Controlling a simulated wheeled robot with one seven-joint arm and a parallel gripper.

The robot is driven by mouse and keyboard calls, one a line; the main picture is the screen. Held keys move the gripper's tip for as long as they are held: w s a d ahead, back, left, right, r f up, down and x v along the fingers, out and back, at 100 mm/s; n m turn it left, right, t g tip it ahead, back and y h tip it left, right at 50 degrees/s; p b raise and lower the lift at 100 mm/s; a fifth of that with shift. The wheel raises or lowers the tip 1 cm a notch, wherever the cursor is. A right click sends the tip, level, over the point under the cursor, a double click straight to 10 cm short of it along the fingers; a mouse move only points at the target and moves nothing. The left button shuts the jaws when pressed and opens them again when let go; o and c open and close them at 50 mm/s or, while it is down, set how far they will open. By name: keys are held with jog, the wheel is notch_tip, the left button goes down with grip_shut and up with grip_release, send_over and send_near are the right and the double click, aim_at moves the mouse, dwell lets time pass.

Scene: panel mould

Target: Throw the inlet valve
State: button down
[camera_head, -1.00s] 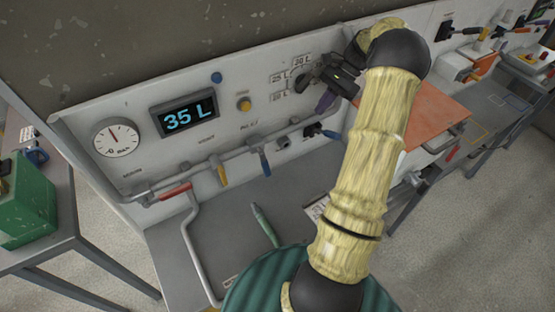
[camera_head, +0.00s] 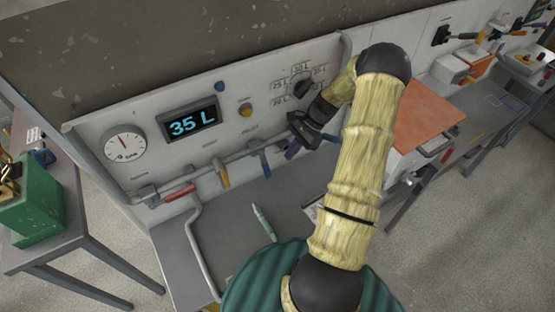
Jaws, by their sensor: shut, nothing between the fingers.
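A yellow lever (camera_head: 223,175) and the blue lever hang downward. The small labels above the levers are too blurred to tell which is the inlet valve. The gripper hides part of the pipe's right end.
An orange-topped box (camera_head: 425,112) stands right of my arm.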

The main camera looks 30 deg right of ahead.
aim_at(265, 166)
jog(key=a+p, duration=0.1)
jog(key=a+f, duration=0.1)
jog(key=a, duration=0.1)
jog(key=a+f+p, duration=0.1)
jog(key=a, duration=0.1)
jog(key=shift+a+f+p, duration=0.15)
jog(key=shift+f+p, duration=0.05)
jog(key=shift+p, duration=0.15)
